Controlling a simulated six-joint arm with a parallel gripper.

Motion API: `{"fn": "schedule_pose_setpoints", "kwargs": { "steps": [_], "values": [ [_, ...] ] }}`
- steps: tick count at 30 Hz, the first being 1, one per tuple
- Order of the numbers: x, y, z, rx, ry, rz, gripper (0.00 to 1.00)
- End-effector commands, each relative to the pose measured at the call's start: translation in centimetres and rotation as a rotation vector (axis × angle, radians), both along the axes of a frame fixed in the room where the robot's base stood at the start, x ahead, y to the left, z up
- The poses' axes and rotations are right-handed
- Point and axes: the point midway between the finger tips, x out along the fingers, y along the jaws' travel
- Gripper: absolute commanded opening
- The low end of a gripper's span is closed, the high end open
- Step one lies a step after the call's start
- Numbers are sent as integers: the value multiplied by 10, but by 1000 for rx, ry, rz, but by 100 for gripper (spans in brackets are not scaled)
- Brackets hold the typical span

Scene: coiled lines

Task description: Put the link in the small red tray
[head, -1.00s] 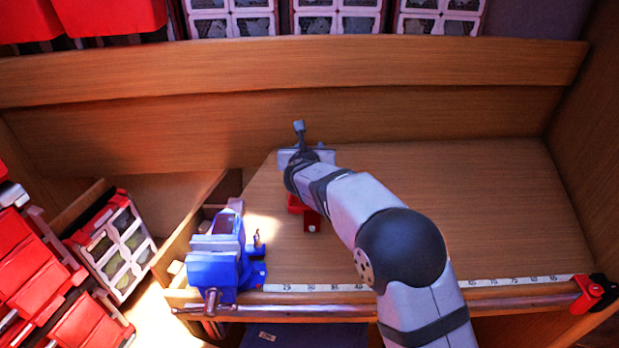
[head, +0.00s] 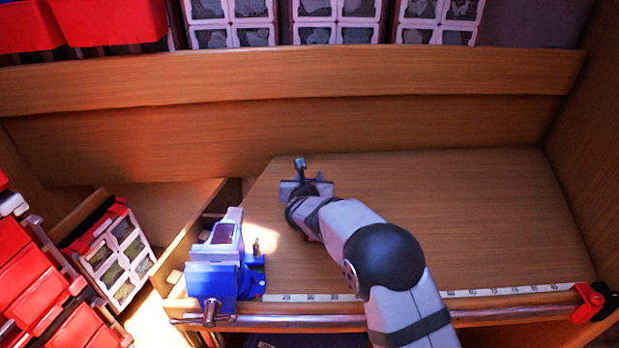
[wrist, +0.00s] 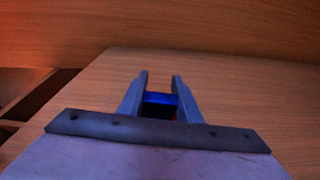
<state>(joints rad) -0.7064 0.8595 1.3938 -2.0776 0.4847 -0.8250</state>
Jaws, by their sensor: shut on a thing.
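My gripper (head: 305,187) is over the back left part of the wooden bench top (head: 450,210). In the wrist view its two fingers (wrist: 160,77) are shut on a small blue piece (wrist: 160,98), which I take to be the link. Its full shape is hidden by the fingers and gripper body. A dark area with a trace of red shows just below the blue piece; I cannot tell what it is. No small red tray can be made out now; my arm covers the spot where a small red thing showed earlier.
A blue vise (head: 222,265) stands at the bench's front left, left of my arm. A ruler strip (head: 510,290) and a metal bar run along the front edge, with a red clamp (head: 595,302) at right. The right of the bench is clear. Red bins (head: 110,22) stand above.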

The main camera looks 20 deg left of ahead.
Motion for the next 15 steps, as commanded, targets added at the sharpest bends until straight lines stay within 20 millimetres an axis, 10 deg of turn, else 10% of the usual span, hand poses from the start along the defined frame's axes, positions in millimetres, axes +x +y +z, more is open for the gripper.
{"fn": "schedule_pose_setpoints", "kwargs": {
  "steps": [8,9,11,15],
  "values": [
    [0,0,-3,1,-1,0,3],
    [0,0,-3,1,0,0,36],
    [0,0,-3,0,0,0,50],
    [0,0,-3,0,0,0,50]
  ]
}}
